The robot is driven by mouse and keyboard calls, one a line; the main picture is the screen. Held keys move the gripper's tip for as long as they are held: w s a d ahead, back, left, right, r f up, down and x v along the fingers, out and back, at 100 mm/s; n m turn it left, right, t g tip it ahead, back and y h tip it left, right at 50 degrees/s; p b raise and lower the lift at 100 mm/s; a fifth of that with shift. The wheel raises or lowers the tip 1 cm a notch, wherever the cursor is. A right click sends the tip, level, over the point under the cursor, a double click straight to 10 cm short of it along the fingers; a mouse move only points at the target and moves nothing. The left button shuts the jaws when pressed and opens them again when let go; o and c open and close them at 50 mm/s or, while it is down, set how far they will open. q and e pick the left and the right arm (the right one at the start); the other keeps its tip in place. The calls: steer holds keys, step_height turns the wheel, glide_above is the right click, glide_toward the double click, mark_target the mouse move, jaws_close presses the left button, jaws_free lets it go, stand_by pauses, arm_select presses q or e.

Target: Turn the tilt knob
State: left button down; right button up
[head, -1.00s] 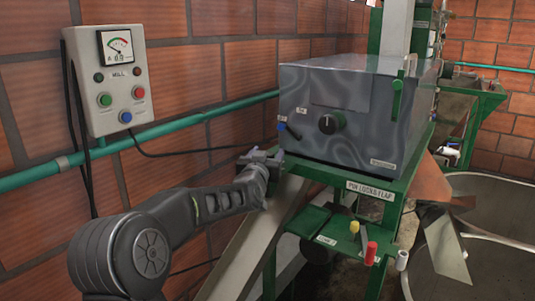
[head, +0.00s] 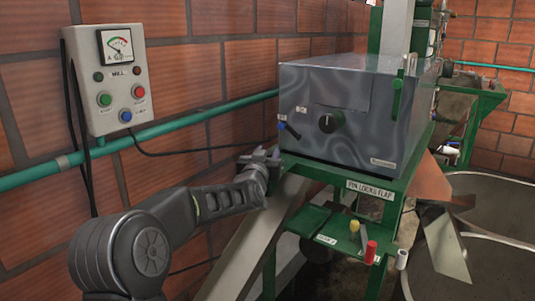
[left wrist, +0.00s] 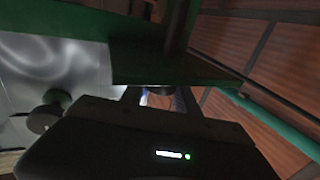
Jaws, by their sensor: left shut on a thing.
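My left gripper (head: 265,157) is at the front left corner of the green stand (head: 345,172), beside the grey metal box (head: 365,145). It is shut on a small part, mostly hidden by the fingers, which I take to be the tilt knob. In the left wrist view, the fingers (left wrist: 157,98) reach under a dark green plate (left wrist: 165,65), with a bluish bit between them. A round dark knob (head: 331,122) on the box front is apart from the gripper; it also shows in the left wrist view (left wrist: 45,115). My right gripper is not in view.
A blue-tipped lever (head: 291,131) sits on the box front, just above right of my gripper. A control box (head: 108,80) and green pipe (head: 180,120) are on the brick wall. A sloping chute (head: 250,245) lies below my gripper. A large metal tank (head: 500,260) stands right.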

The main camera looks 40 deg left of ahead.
arm_select(q)
steer(key=shift+r+p, duration=0.15)
steer(key=shift+p, duration=0.25)
steer(key=n+g+y+p, duration=0.2)
steer(key=y+p, duration=0.1)
steer(key=p, duration=0.1)
steer(key=n+g+y+p, duration=0.2)
steer(key=y+p, duration=0.1)
steer(key=shift+d+r+n+p, duration=0.15)
steer(key=shift+n+p, duration=0.25)
steer(key=n+g+y+p, duration=0.2)
steer(key=g, duration=0.1)
steer(key=shift+f+n+g+y+p, duration=0.25)
steer(key=shift+n+g+y+p, duration=0.45)
steer(key=shift+n+g, duration=0.6)
steer(key=shift+g, duration=0.3)
steer(key=c, duration=0.9)
jaws_free()
